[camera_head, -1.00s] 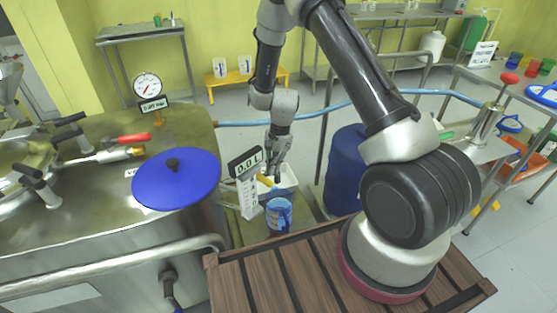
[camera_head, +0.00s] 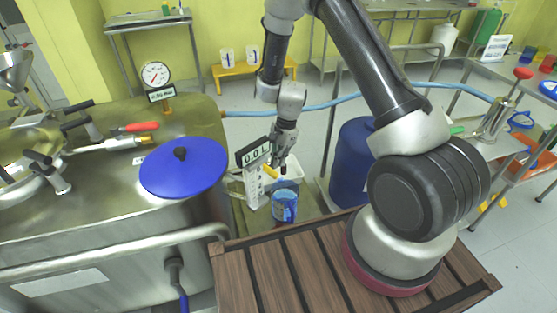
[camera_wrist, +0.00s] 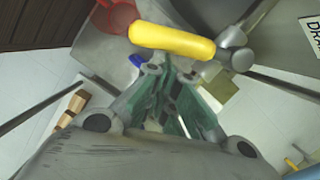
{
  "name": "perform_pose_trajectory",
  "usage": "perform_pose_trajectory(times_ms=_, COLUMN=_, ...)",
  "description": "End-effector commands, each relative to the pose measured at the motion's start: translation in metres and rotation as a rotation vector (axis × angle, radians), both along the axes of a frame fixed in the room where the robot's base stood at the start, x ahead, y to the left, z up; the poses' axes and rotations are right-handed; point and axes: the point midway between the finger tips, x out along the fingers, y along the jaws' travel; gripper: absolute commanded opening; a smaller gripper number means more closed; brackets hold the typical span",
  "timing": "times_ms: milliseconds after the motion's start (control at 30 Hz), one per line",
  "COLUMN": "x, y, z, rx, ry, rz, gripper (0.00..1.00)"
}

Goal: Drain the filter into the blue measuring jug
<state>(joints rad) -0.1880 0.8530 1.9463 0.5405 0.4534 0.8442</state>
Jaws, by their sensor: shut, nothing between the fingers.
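The blue measuring jug (camera_head: 284,207) stands upright in front of a digital display reading 0.0 L (camera_head: 256,153). A yellow handle (camera_head: 270,172) shows just behind the jug. In the wrist view, the yellow handle (camera_wrist: 172,41) lies across the view on a metal fitting, just beyond my fingertips. My gripper (camera_head: 280,166) points down above and behind the jug. It is shut and empty, and its fingers also show in the wrist view (camera_wrist: 168,82). I cannot tell whether they touch the handle. A partly cut-off drain label (camera_wrist: 312,28) is at the right. The filter itself is not clearly identifiable.
A large steel vessel (camera_head: 110,225) with a blue lid (camera_head: 183,166) fills the left. A white tub (camera_head: 292,172) sits behind the jug. A blue drum (camera_head: 352,165) stands to the right. A wooden slatted platform (camera_head: 300,262) is in front. A steel rail (camera_head: 120,247) crosses the vessel's front.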

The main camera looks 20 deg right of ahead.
Motion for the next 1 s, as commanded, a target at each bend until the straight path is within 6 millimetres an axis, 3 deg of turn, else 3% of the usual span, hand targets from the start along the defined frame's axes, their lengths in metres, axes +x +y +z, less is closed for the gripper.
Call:
perform_pose_trajectory(times_ms=600, x=-0.021, y=0.022, z=0.000, rx=0.000, ry=-0.001, rz=-0.318, gripper=0.00)
perform_pose_trajectory(times_ms=1000, x=-0.027, y=0.032, z=0.000, rx=0.000, ry=0.000, rz=-0.311, gripper=0.00)
